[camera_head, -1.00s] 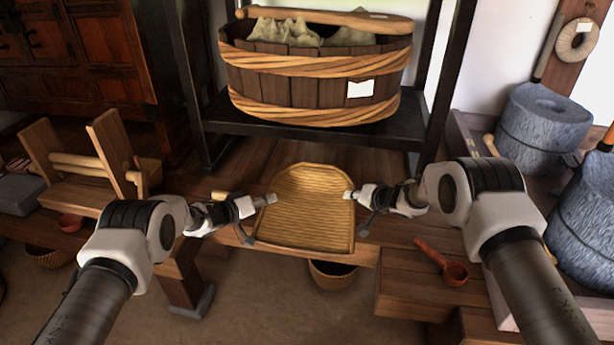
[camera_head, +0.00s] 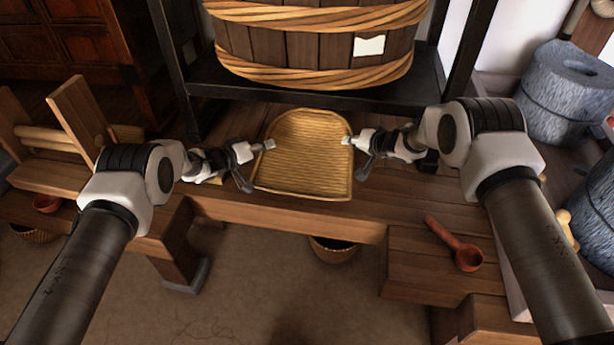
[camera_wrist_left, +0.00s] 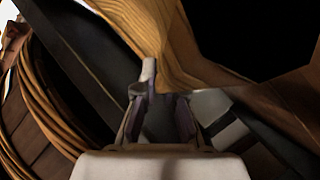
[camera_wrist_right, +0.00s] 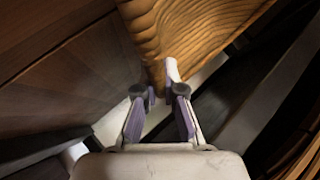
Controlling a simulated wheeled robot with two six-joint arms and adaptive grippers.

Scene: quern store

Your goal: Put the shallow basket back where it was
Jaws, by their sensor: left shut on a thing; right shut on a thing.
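The shallow basket (camera_head: 305,158) is a woven tan scoop in the middle of the head view, over the wooden bench. My left gripper (camera_head: 268,146) is shut on its left rim. My right gripper (camera_head: 347,141) is shut on its right rim. The basket's edge also shows in the left wrist view (camera_wrist_left: 150,25) and in the right wrist view (camera_wrist_right: 190,30), at the fingertips. I cannot tell whether the basket's underside touches the bench.
A wooden bench (camera_head: 300,217) runs beneath the basket. A large banded tub (camera_head: 315,50) stands on a black shelf (camera_head: 300,98) behind. A red ladle (camera_head: 466,257) lies at right, near stone querns (camera_head: 565,95). A small basket (camera_head: 332,250) is below the bench.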

